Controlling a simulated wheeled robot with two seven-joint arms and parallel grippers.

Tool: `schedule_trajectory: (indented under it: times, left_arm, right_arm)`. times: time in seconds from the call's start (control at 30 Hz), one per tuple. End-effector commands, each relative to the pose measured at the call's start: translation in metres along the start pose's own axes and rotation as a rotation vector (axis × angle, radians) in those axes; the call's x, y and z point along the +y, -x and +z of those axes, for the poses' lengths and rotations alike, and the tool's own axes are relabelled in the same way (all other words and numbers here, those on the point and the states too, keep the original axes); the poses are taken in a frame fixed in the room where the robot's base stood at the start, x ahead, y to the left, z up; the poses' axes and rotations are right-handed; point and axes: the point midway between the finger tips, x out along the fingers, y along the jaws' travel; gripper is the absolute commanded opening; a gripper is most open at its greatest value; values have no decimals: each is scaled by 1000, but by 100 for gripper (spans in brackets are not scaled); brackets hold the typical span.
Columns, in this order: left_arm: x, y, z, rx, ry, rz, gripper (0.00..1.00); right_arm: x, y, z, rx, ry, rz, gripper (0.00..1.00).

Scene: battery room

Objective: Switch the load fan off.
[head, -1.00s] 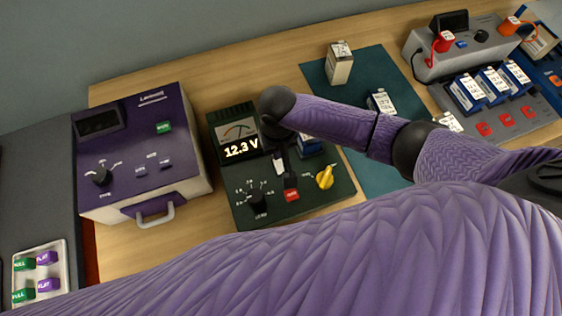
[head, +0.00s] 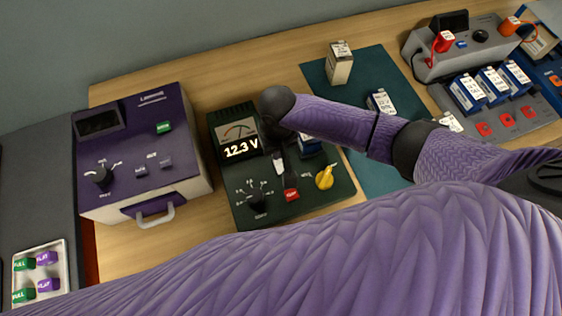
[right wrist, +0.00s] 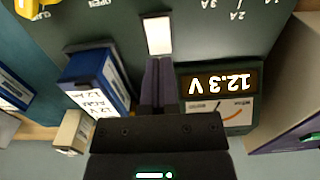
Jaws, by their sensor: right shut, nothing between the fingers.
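The dark green load tester (head: 240,205) stands mid-table, its display (head: 240,149) reading 12.3 V. Its panel has a black dial knob (head: 257,203), a yellow knob (head: 325,178), a red labelled control (head: 291,195) and a small white piece (head: 278,168). I cannot tell which of these is for the fan. My right gripper (right wrist: 158,62) is shut and empty, pointing down at the panel. In the right wrist view its tips are just short of a white rectangular piece (right wrist: 158,35); contact cannot be told. My left gripper is not in view.
A blue-and-white battery (right wrist: 98,80) sits beside the fingers. A purple charger (head: 150,180) stands left. A teal mat (head: 375,75) with batteries lies right, with a grey battery station (head: 425,50) beyond. A tray (head: 65,262) of tags is at lower left.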

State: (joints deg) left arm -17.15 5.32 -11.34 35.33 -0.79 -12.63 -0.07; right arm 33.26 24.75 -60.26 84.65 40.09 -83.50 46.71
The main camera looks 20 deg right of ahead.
Motion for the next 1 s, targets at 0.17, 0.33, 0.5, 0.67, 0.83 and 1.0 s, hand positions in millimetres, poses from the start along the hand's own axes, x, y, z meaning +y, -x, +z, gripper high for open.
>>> schedule_trajectory:
  times: [0.17,0.33,0.5,0.67,0.83,1.0]
  left_arm:
    - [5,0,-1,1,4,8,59]
    - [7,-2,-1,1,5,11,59]
    - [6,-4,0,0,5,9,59]
    - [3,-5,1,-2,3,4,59]
    - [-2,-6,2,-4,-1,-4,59]
    - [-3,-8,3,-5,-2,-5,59]
  right_arm:
    - [0,0,0,0,0,0,0]
    - [0,-3,0,0,0,0,0]
    - [0,-6,0,0,0,0,0]
    - [0,-8,0,0,0,0,0]
    - [0,-10,0,0,0,0,0]
    - [0,-13,0,0,0,0,0]
